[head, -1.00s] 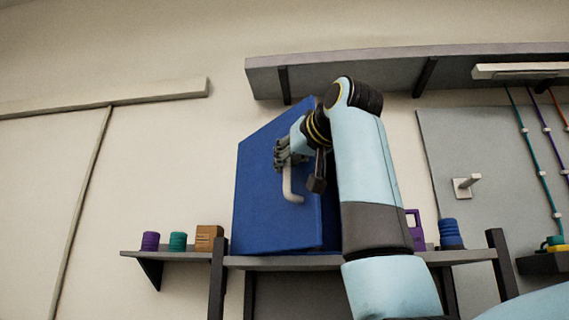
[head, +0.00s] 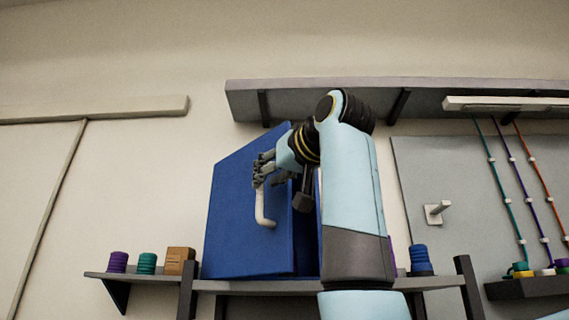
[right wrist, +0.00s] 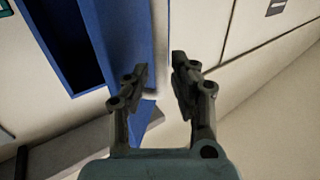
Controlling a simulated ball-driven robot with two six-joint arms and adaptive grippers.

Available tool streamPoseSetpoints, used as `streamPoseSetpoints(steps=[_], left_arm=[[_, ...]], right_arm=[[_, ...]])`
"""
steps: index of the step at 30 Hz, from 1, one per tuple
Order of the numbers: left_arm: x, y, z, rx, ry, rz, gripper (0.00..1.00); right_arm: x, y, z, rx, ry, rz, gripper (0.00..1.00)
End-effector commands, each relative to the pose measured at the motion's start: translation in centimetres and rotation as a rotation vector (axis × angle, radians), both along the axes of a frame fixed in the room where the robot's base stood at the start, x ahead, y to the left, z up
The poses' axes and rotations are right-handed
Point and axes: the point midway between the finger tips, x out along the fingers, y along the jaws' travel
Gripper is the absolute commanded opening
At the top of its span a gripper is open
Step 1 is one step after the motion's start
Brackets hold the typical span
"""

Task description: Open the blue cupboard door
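The blue cupboard door (head: 235,225) stands in the middle of the head view. It looks partly swung out, with its right edge towards me. A pale bent handle (head: 265,208) is on its face. My right gripper (head: 262,180) is at the upper end of this handle. In the right wrist view the two fingers of my right gripper (right wrist: 160,75) are apart. The blue cupboard (right wrist: 92,35) with a dark inside shows left of them. I cannot tell whether the fingers touch the handle. My left gripper is not in view.
A grey shelf (head: 300,287) runs under the cupboard, with a purple stack (head: 118,262), a teal stack (head: 147,263) and a brown box (head: 179,260) on its left. A blue stack (head: 420,258) is on the right. A grey overhead shelf (head: 330,98) hangs above.

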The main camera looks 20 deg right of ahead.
Motion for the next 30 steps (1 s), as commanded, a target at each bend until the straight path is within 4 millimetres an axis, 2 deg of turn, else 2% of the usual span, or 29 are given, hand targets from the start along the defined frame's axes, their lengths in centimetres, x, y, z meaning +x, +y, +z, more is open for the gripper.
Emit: streamPoseSetpoints(steps=[1,6,12,23,29,30], left_arm=[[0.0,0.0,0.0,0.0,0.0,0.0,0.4],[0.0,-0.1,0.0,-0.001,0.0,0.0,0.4],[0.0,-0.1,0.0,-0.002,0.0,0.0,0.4],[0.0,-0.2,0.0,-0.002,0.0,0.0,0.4],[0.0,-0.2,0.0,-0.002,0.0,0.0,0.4],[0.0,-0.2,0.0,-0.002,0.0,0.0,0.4]], right_arm=[[-1.3,-0.2,0.1,0.0,-0.006,0.0,0.25],[-5.0,-0.8,0.1,-0.001,-0.005,0.0,0.25],[-7.9,-1.3,0.1,-0.002,-0.004,0.0,0.25],[-8.6,-1.4,0.1,-0.002,0.0,0.001,0.25],[-8.6,-1.4,0.1,-0.007,-0.001,0.001,0.0],[-8.6,-1.4,0.1,-0.021,-0.005,0.0,0.0]])
